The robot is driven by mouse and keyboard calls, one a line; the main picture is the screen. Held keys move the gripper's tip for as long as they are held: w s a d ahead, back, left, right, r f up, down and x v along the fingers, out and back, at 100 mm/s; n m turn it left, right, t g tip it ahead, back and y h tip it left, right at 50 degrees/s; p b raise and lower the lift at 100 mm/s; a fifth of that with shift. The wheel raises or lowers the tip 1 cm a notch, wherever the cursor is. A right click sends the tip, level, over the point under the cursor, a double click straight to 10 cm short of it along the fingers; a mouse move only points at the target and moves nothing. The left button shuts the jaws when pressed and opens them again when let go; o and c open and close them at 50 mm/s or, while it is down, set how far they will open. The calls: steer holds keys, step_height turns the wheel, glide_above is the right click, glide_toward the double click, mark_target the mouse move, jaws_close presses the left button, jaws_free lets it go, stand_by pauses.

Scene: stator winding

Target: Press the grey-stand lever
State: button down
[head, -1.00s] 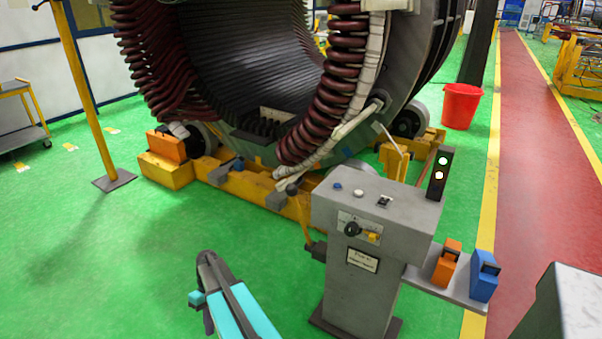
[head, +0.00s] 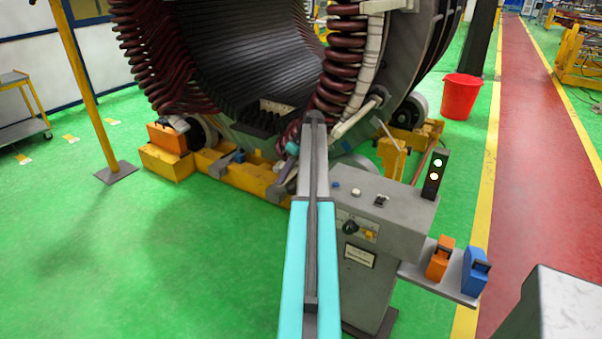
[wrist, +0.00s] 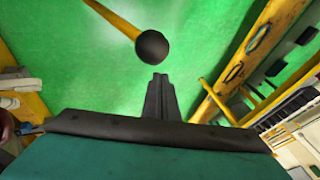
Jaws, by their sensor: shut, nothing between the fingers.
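The lever (wrist: 124,27) shows in the wrist view as a yellow-orange rod with a dark round knob (wrist: 152,48) at its end. My gripper (wrist: 160,78) is shut and empty. Its dark fingertips lie just below the knob in the picture; I cannot tell whether they touch it. In the head view the grey stand (head: 366,275) stands right of my arm, with buttons on its sloped top and a dial on its front. My arm hides the lever there.
The large stator (head: 240,60) with dark red coils rests on a yellow cradle (head: 245,185) behind. A two-light post (head: 436,172) rises at the stand's right. A side shelf (head: 440,284) holds an orange block (head: 440,260) and a blue block (head: 475,272).

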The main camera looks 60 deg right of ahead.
steer(key=s+d+r+m+t+h+p, duration=0.1)
steer(key=s+d+r, duration=0.9)
steer(key=r, duration=0.1)
steer(key=shift+s, duration=0.25)
steer(key=shift+p, duration=0.3)
steer(key=a+p+x, duration=0.2)
steer(key=p+x, duration=0.3)
steer(key=x, duration=0.8)
steer(key=shift+r, duration=0.25)
steer(key=shift+s+a, duration=0.15)
steer(key=shift+s, duration=0.05)
